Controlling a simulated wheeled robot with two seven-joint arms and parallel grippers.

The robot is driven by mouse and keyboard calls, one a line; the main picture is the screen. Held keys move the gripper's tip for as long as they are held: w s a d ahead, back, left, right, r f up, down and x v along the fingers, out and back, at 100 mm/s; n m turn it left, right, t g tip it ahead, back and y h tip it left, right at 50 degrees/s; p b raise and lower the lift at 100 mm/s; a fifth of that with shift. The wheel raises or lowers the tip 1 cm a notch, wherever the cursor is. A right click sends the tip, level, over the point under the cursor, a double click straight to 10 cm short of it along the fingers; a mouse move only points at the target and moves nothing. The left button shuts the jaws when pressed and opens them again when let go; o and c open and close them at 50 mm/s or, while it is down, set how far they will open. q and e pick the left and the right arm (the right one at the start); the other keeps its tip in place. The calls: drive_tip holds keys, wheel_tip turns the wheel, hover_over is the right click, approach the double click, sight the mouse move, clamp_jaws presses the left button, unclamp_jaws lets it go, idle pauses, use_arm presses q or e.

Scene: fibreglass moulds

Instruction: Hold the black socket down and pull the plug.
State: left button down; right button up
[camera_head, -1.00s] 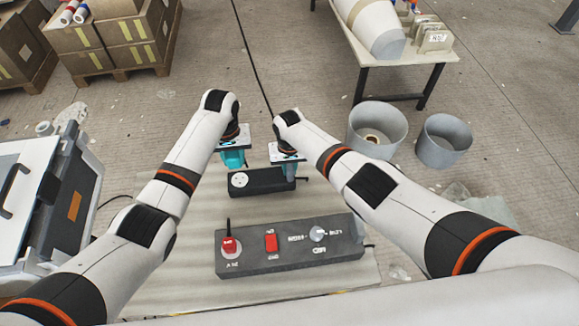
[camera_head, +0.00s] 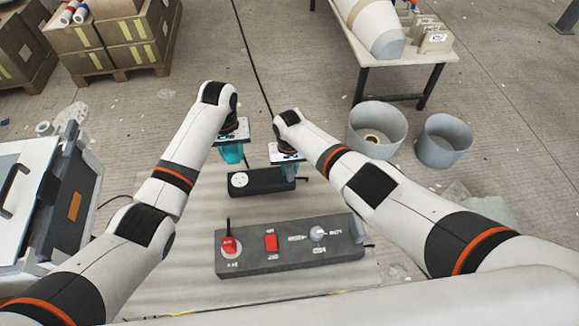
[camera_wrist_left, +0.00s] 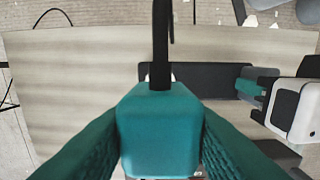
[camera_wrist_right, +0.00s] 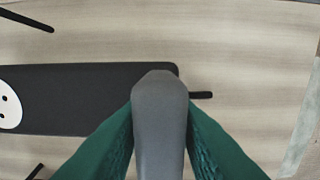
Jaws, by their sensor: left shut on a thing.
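The black socket (camera_head: 262,182) lies on the pale board, its white round face (camera_head: 239,180) bare at its left end. It also shows in the right wrist view (camera_wrist_right: 75,95). My left gripper (camera_head: 231,156) is shut on the teal plug (camera_wrist_left: 160,130), whose black cord (camera_wrist_left: 161,40) rises from it. The plug appears held above the socket face, apart from it. My right gripper (camera_wrist_right: 160,125) is over the right end of the socket. Its fingers close on both sides of a grey upright post (camera_wrist_right: 160,100). The post's foot is hidden.
A grey control box (camera_head: 290,245) with red switches and a knob lies nearer me on the board (camera_head: 190,250). A grey machine (camera_head: 45,200) stands at left. Grey tubs (camera_head: 375,130) and a table (camera_head: 400,68) are at right, cartons (camera_head: 125,40) at back left.

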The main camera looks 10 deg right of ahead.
drive_tip(key=o, duration=0.3)
drive_tip(key=shift+o, duration=0.2)
wheel_tip(320, 180, up, 12)
idle(0.5)
